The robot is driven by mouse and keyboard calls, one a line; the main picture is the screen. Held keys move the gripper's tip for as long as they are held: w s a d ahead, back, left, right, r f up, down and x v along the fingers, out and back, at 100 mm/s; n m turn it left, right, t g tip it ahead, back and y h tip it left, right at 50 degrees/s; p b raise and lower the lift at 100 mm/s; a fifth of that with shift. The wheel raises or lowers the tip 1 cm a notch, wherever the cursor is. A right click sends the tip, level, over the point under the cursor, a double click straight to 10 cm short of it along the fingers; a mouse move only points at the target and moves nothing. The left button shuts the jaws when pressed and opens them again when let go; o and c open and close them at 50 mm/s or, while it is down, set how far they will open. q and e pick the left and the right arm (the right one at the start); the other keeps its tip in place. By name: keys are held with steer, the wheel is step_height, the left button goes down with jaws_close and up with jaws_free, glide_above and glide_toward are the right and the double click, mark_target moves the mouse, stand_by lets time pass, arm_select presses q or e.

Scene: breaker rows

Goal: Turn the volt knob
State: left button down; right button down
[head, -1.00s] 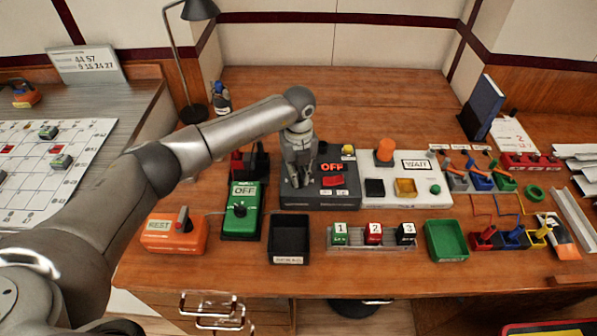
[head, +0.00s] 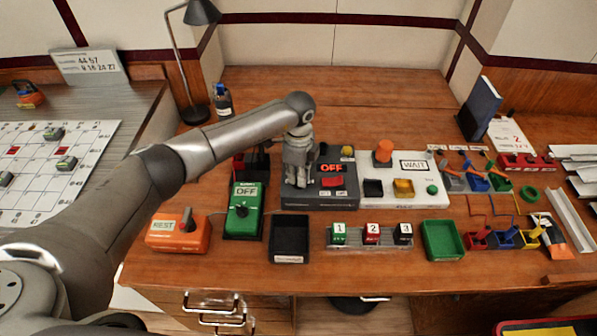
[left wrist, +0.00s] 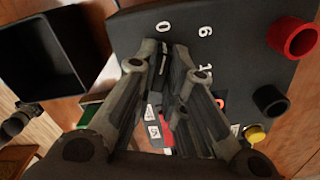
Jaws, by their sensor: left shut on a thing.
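The dark grey box (head: 345,201) has a red OFF display (head: 332,168), a red rocker switch (head: 333,181) and a yellow button (head: 347,151). My left gripper (head: 298,183) points down onto the left part of this box. In the left wrist view my left gripper (left wrist: 172,50) is shut on the volt knob, at the numbered dial on the box's dark face (left wrist: 225,50). The numbers 0 and 6 show beside the fingertips. The knob is mostly hidden by the fingers, so its pointer setting cannot be read. My right gripper is not in view.
A green OFF box (head: 243,220) and an orange REST box (head: 178,233) stand to the left. A black bin (head: 290,250) is in front. A white WAIT panel (head: 430,195) adjoins on the right. In the wrist view, red (left wrist: 292,38) and black (left wrist: 270,100) posts stand close by.

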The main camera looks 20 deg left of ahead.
arm_select(q)
steer(key=shift+n, duration=0.6)
steer(key=c, duration=1.5)
jaws_free()
step_height(320, 180, up, 12)
